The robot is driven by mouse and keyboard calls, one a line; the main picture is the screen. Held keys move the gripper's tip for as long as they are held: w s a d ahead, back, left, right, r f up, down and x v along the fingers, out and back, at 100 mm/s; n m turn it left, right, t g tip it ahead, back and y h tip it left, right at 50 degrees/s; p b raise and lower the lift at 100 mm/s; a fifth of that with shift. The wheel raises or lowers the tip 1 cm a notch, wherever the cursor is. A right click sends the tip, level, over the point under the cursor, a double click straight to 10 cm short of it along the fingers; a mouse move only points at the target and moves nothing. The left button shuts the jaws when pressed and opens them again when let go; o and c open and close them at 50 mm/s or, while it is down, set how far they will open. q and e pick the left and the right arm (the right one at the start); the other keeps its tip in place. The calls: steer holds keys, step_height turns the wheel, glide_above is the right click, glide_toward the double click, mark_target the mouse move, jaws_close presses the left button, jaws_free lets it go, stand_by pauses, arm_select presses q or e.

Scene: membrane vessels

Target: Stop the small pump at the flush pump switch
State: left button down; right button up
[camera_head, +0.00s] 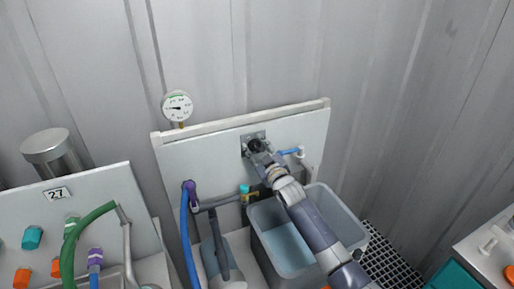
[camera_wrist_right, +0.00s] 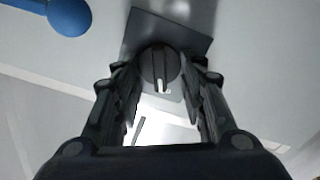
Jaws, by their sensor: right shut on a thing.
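The flush pump switch is a round black knob (camera_wrist_right: 158,62) with a white pointer mark on a dark grey plate (camera_wrist_right: 192,38). In the right wrist view the pointer is toward the bottom of the picture. The plate also shows in the head view (camera_head: 245,138), on the pale panel behind the grey tub. My right gripper (camera_head: 257,148) reaches the switch from the front right. Its fingers lie on both sides of the knob and are shut on it. In the head view the gripper hides much of the knob. My left gripper is not in view. The small pump cannot be told apart.
A grey tub (camera_head: 350,232) stands below my right arm. A small tap with a blue handle (camera_head: 289,152) is just right of the switch. A purple fitting with a blue hose (camera_head: 186,225) is on the left. A pressure gauge (camera_head: 177,106) stands above the pale panel (camera_head: 215,150).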

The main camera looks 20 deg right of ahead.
steer(key=shift+n, duration=0.5)
steer(key=o, duration=1)
steer(key=shift+c, duration=0.2)
steer(key=s, duration=1.2)
